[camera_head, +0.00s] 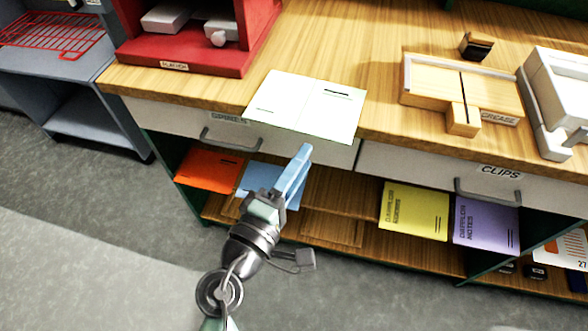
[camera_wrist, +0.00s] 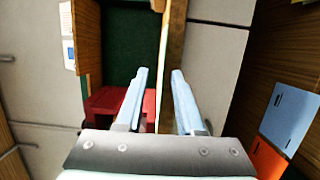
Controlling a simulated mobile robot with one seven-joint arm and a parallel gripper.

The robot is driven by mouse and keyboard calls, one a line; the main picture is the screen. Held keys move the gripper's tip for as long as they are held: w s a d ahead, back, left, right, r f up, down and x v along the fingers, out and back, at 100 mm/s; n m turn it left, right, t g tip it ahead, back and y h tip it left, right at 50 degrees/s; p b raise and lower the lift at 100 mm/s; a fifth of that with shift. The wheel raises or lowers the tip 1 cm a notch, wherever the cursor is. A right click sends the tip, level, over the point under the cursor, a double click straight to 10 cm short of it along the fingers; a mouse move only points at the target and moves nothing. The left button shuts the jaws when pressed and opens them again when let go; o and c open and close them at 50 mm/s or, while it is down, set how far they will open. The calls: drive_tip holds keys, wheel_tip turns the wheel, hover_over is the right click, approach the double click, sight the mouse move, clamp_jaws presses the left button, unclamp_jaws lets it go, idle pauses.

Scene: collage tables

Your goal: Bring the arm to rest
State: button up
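My gripper (camera_head: 304,152) has pale blue fingers and hangs in front of the wooden table's front edge, just below a white folded card (camera_head: 308,104) in the head view. In the wrist view the two fingers of my gripper (camera_wrist: 159,76) stand apart, with nothing clearly held between them. A thin pale edge and a brown strip lie beyond the gap. The card lies on the table top, its front edge reaching over the drawer fronts. Whether the fingertips touch anything is hard to tell.
Below the drawers, shelves hold orange (camera_head: 209,168), blue (camera_head: 256,178), yellow (camera_head: 413,210) and purple (camera_head: 486,225) booklets. A drawer handle (camera_head: 488,193) sticks out at right. A red stand (camera_head: 190,55), a wooden crease jig (camera_head: 462,92) and a white tray (camera_head: 560,95) stand on the table (camera_head: 365,40).

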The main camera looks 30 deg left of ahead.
drive_tip(key=shift+s+r, duration=0.1)
drive_tip(key=shift+s, duration=1.05)
drive_tip(key=w+d+r+m+t+h, duration=0.1)
drive_tip(key=w+d+r+m, duration=0.3)
drive_tip(key=r, duration=0.5)
drive_tip(key=w+d+r+m+t+h, duration=0.1)
drive_tip(key=w+d+r+m+t, duration=0.15)
drive_tip(key=r+m, duration=0.45)
drive_tip(key=w+d+r+m+t+h, duration=0.1)
drive_tip(key=w+d+r+m, duration=0.2)
drive_tip(key=r, duration=0.9)
drive_tip(key=s+d+r+m+t+y, duration=0.1)
drive_tip(key=s+d+r+t, duration=0.1)
drive_tip(key=s+r, duration=0.35)
drive_tip(key=s+d+r+m+t+y+p, duration=0.1)
drive_tip(key=s+d+r+m, duration=0.15)
drive_tip(key=r, duration=0.55)
drive_tip(key=s+d+r+m+t, duration=0.1)
drive_tip(key=s+d+r+t, duration=0.15)
drive_tip(key=r, duration=0.45)
wheel_tip(320, 180, up, 14)
drive_tip(key=p, duration=1.4)
drive_tip(key=shift+w+a+f+g, duration=0.15)
drive_tip(key=shift+w+a+g, duration=0.05)
drive_tip(key=shift+w+g, duration=0.1)
